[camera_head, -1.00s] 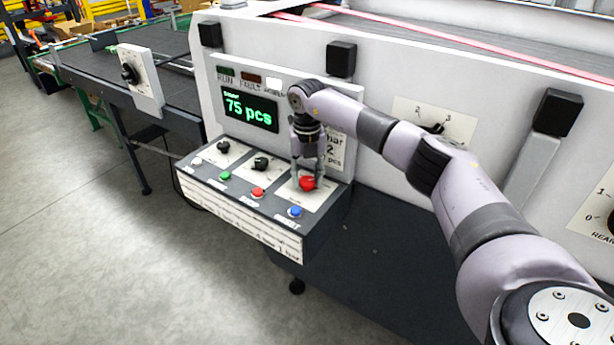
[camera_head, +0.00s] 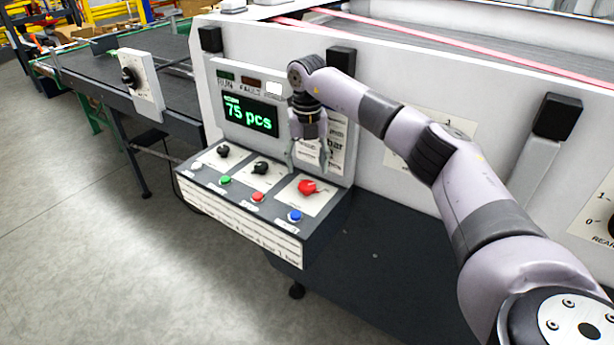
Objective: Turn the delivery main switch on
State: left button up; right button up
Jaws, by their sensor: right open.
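The sloped control panel (camera_head: 282,236) stands in the middle of the view. A red rotary knob (camera_head: 308,187) sits on a pale plate at its right end, with a blue button (camera_head: 294,216) in front. Two black rotary knobs, one at the left (camera_head: 222,151) and one in the middle (camera_head: 261,167), share the panel's upper row. The lettering beside the knobs is too small to read. My right gripper (camera_head: 307,170) points down, open and empty, just above and behind the red knob, apart from it. My left gripper is not in view.
A display (camera_head: 250,115) reading 75 pcs rises behind the panel. A white button (camera_head: 197,165), a green button (camera_head: 225,180) and a red button (camera_head: 257,197) line the front row. A conveyor (camera_head: 80,62) with a dial plate (camera_head: 141,84) is at left. Floor in front is clear.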

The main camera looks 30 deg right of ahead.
aim_at(307, 185)
notch_tip(307, 185, up, 6)
dwell(0.6)
